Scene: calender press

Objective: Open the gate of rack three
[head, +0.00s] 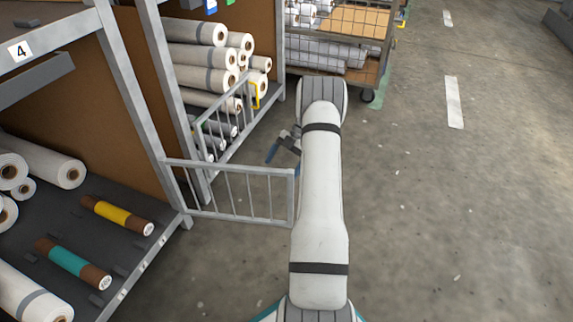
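A rack (280,60) full of white rolls stands beyond the rack marked 4; its sign is cut off at the top, so I cannot read its number. A low grey barred gate (221,122) runs along its front and looks shut. A yellow handle (255,94) is at the gate's far end. My gripper (279,146) is just right of this gate, over the aisle and apart from the handle. A blue fingertip shows, but my arm hides part of the gripper, and I cannot tell whether it is open.
A second barred gate (232,216) stands out into the aisle from the rack 4 post (135,95), its free end beside my arm. Rack 4 holds white, yellow and teal rolls. A wire cage cart (338,47) stands behind. The floor to the right is clear.

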